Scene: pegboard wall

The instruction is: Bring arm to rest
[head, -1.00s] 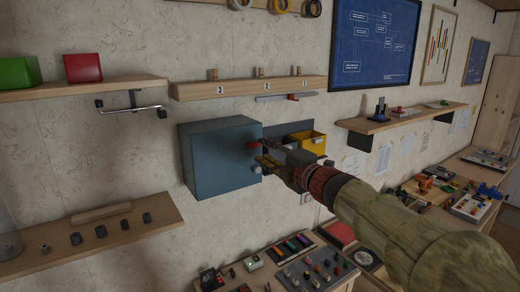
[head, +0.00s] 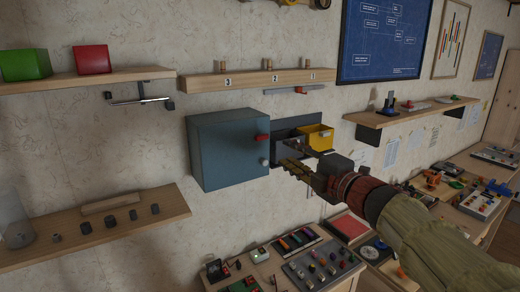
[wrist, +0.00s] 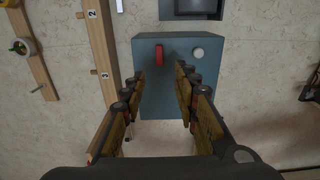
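My gripper (head: 302,160) is in front of the wall, to the lower right of the blue-grey cabinet (head: 222,155) and apart from it. In the wrist view my gripper (wrist: 158,82) has its two fingers spread wide, with nothing between them. The cabinet's front (wrist: 165,105) shows beyond the fingers, closed, with a red handle (wrist: 159,53) and a round white knob (wrist: 198,53). The red handle (head: 262,138) and white knob (head: 264,161) also show in the head view.
A yellow bin (head: 318,138) and a grey bin (head: 288,148) hang right of the cabinet, behind my gripper. A numbered peg rail (head: 260,80) is above. A shelf with dark cylinders (head: 90,228) is at lower left. A cluttered bench (head: 300,258) lies below.

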